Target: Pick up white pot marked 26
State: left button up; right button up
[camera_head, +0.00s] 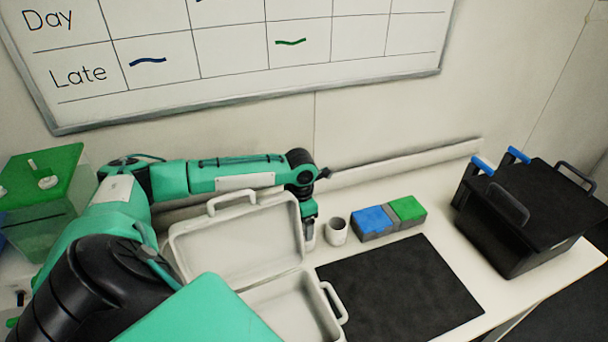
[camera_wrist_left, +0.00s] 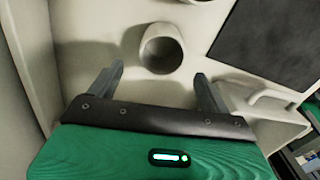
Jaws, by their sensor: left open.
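A small white pot (camera_head: 337,237) stands upright on the white table, just right of my left gripper (camera_head: 309,228) in the head view. In the left wrist view the pot (camera_wrist_left: 161,56) is seen from above, hollow, ahead of the gap between my left gripper's fingers (camera_wrist_left: 160,82). The left gripper is open and empty, and the fingers look apart from the pot. I cannot read any 26 on the pot. My right gripper is not in view.
An open white case (camera_head: 236,240) lies left of the pot, its lid raised beside my left arm. Blue and green blocks (camera_head: 390,219) sit right of the pot. A black mat (camera_head: 400,290) lies in front, and a black crate (camera_head: 490,247) stands far right. A green-lidded box (camera_head: 42,175) is at left.

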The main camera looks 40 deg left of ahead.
pick_arm(q)
jog(key=shift+w+d+f, duration=0.1)
jog(key=shift+f, duration=0.45)
jog(key=f, duration=0.1)
jog(key=f+p, duration=0.1)
jog(key=f, duration=0.1)
jog(key=f+p, duration=0.1)
jog(key=shift+w+d+f, duration=0.1)
jog(key=shift+w+f, duration=0.1)
jog(key=shift+w, duration=0.05)
jog(key=shift+f, duration=0.2)
jog(key=c, duration=1)
jog(key=shift+c, duration=0.6)
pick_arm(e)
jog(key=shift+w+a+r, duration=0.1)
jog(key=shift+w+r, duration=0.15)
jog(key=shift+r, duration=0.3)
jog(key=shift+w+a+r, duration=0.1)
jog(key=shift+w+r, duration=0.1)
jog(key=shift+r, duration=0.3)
pick_arm(q)
jog(key=shift+r, duration=0.15)
